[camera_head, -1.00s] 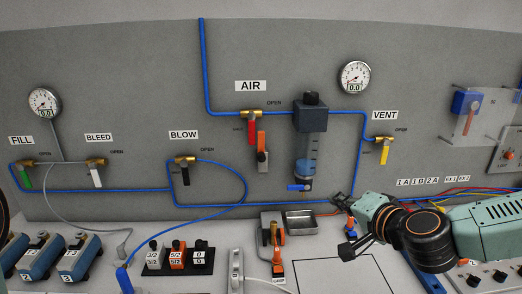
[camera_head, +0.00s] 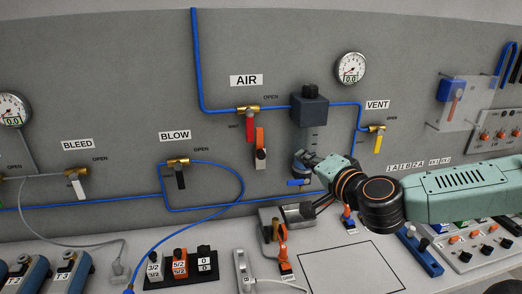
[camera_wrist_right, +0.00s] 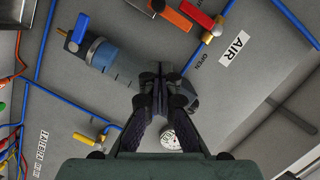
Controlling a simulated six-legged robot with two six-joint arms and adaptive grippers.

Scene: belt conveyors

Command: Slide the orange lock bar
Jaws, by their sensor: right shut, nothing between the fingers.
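The orange lock bar (camera_head: 260,136) hangs on the grey wall panel just right of the red AIR valve handle (camera_head: 250,130), with a pale block at its lower end. In the right wrist view the orange bar (camera_wrist_right: 169,13) is at the top edge, beside the red handle (camera_wrist_right: 196,14). My right gripper (camera_head: 312,166) is in front of the lower part of the clear filter bowl, right of and below the bar and apart from it. In the wrist view its fingers (camera_wrist_right: 163,87) are together and empty. My left gripper is out of view.
The filter unit (camera_head: 309,107) with its blue drain tap (camera_head: 298,183) stands out from the panel near my right gripper. Blue pipe runs around it. A small metal tray and an orange-handled tool (camera_head: 282,241) are on the bench below. The outlined bench area (camera_head: 345,268) is clear.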

